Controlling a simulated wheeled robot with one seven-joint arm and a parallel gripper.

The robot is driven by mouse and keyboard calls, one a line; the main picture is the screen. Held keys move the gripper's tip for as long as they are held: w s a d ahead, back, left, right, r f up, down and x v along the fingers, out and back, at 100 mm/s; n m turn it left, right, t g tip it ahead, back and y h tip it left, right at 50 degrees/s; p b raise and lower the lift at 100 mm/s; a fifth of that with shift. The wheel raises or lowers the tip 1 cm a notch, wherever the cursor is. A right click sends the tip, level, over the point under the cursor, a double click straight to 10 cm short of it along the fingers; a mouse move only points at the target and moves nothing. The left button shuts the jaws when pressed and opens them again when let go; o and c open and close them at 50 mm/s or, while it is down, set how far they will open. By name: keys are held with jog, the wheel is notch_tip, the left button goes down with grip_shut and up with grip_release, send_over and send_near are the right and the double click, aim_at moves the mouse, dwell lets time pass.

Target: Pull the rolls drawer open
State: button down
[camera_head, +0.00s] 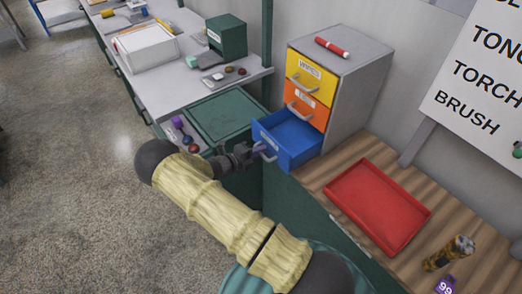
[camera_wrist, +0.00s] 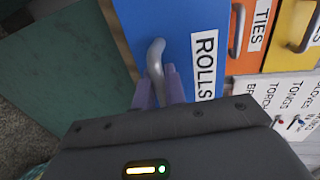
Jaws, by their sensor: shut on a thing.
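The blue rolls drawer (camera_head: 291,137) is the lowest of three in the grey cabinet, and it stands pulled well out, its inside showing. In the wrist view its blue front (camera_wrist: 185,30) carries the label "ROLLS" (camera_wrist: 204,65) and a grey curved handle (camera_wrist: 155,58). My gripper (camera_head: 259,149) is at the drawer front. In the wrist view the purple fingertips of my gripper (camera_wrist: 160,88) are shut on the handle. The fingers hide the handle's near end.
The yellow drawer (camera_head: 310,78) and orange drawer (camera_head: 304,104) above are shut. A red marker (camera_head: 332,47) lies on the cabinet (camera_head: 352,75). A red tray (camera_head: 377,206) is on the wooden bench at right. A green box (camera_head: 212,117) stands left of the drawer.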

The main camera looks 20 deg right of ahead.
jog(key=c, duration=1.8)
grip_release()
jog(key=shift+a, duration=0.1)
jog(key=b+v, duration=0.4)
jog(key=v, duration=1.3)
jog(key=shift+s+a, duration=0.1)
